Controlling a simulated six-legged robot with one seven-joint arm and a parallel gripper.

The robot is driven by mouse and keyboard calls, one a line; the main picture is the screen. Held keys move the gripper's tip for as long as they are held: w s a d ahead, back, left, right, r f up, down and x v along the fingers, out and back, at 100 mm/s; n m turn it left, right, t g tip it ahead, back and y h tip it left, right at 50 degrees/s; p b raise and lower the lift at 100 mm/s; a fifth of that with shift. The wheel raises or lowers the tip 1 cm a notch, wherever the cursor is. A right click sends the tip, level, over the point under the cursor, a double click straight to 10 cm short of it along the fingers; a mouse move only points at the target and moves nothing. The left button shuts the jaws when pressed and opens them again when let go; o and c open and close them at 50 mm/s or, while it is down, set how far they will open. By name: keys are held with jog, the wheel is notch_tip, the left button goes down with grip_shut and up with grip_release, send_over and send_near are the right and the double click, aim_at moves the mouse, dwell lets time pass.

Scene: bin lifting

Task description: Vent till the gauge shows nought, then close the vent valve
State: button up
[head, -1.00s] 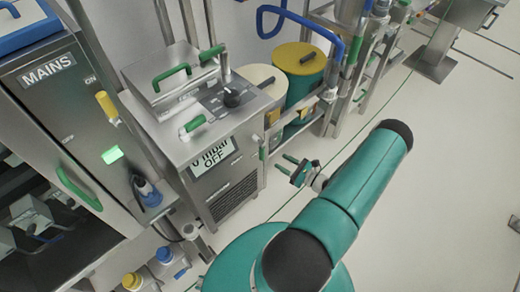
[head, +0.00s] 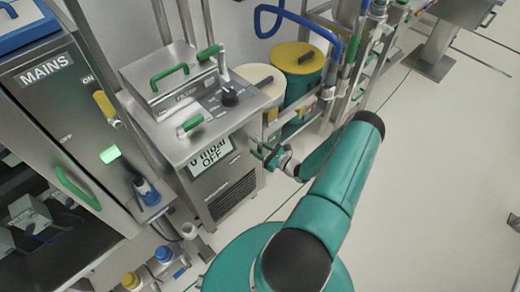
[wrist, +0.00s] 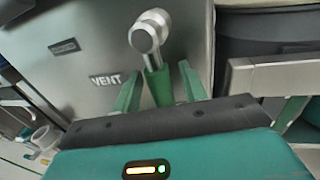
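The display (head: 212,157) on the front of the steel machine reads "0 mbar" and "OFF", its upper line partly cut off. In the wrist view, the vent valve (wrist: 150,33) has a round metal hub and a green lever (wrist: 159,87) pointing toward my gripper. A "VENT" label (wrist: 105,79) is to its left. My gripper (wrist: 160,88) is open, with one green finger on each side of the lever and visible gaps between. In the head view my gripper (head: 262,150) is at the machine's right front edge, where the valve is hard to make out.
The MAINS cabinet (head: 75,120) with a lit green button stands left. A yellow-lidded drum (head: 298,58) and steel pipes stand behind my gripper.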

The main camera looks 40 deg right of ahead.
grip_shut()
jog(key=shift+a+m, duration=0.15)
jog(key=shift+m, duration=0.15)
jog(key=m, duration=0.1)
jog(key=a+m, duration=0.1)
jog(key=m, duration=0.1)
jog(key=shift+s+a+r+t, duration=0.15)
jog(key=shift+a+t, duration=0.1)
jog(key=shift+t, duration=0.15)
jog(key=m, duration=0.2)
jog(key=a+m, duration=0.1)
jog(key=r+m+t, duration=0.1)
jog(key=m, duration=0.1)
jog(key=shift+a+m+h, duration=0.3)
jog(key=shift+a, duration=0.05)
jog(key=m, duration=0.1)
jog(key=r+m+h, duration=0.1)
jog(key=m, duration=0.1)
jog(key=a+m, duration=0.1)
jog(key=m, duration=0.1)
jog(key=shift+r, duration=0.3)
jog(key=shift+a+r+m+t+h, duration=0.15)
jog(key=shift+r+m+h, duration=0.15)
jog(key=shift+m, duration=0.75)
jog(key=shift+r+m+t+h, duration=0.1)
jog(key=shift+r+m+h, duration=0.25)
jog(key=shift+m, duration=0.65)
jog(key=shift+a+r+m+t+h, duration=0.15)
jog(key=shift+r+m, duration=0.3)
jog(key=shift+m, duration=0.6)
